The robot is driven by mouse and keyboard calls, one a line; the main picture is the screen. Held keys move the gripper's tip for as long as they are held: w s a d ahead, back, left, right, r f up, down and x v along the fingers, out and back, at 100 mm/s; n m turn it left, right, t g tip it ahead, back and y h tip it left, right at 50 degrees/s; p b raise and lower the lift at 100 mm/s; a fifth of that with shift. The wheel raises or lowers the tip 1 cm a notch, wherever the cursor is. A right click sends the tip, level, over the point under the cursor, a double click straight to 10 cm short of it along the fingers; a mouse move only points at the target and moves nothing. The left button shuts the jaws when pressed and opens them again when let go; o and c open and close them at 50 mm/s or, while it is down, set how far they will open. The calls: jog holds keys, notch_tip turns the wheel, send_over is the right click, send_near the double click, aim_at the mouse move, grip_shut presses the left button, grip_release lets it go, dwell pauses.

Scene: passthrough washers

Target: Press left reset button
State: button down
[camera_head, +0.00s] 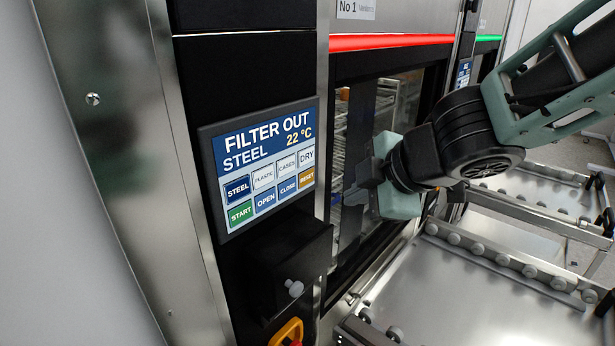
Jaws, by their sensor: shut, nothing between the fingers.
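The control panel (262,165) is on the left of the head view, on the black front of the washer. Its screen reads "FILTER OUT", "STEEL", "22 °C". The orange RESET button (306,178) is at the right end of the lower button row, below DRY. My gripper (352,190) is to the right of the panel, in front of the dark glass door, and appears apart from the screen. Its jaws are shut and empty. The fingertips are small and partly blend with the door behind, and their exact distance from the button cannot be told.
A red light bar (390,41) glows above the glass door. A black box (290,268) with a grey knob juts out below the panel, above a yellow-and-red switch (287,333). Steel roller tables (480,290) stand at lower right. A second washer shows a green bar (488,38).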

jog(key=shift+w+a+p, duration=0.25)
jog(key=shift+w+a, duration=0.75)
jog(key=shift+a, duration=0.3)
jog(key=shift+w+a+p, duration=0.25)
jog(key=shift+w+a, duration=0.75)
jog(key=shift+a, duration=0.3)
jog(key=shift+w+a, duration=0.25)
jog(key=shift+a, duration=0.05)
jog(key=shift+w+a, duration=0.2)
jog(key=shift+a, duration=0.1)
dwell(0.7)
dwell(0.4)
jog(key=shift+s+d, duration=0.45)
jog(key=shift+d, duration=0.15)
jog(key=s+d, duration=0.1)
jog(key=d, duration=0.1)
jog(key=s+d, duration=0.2)
jog(key=shift+b, duration=0.35)
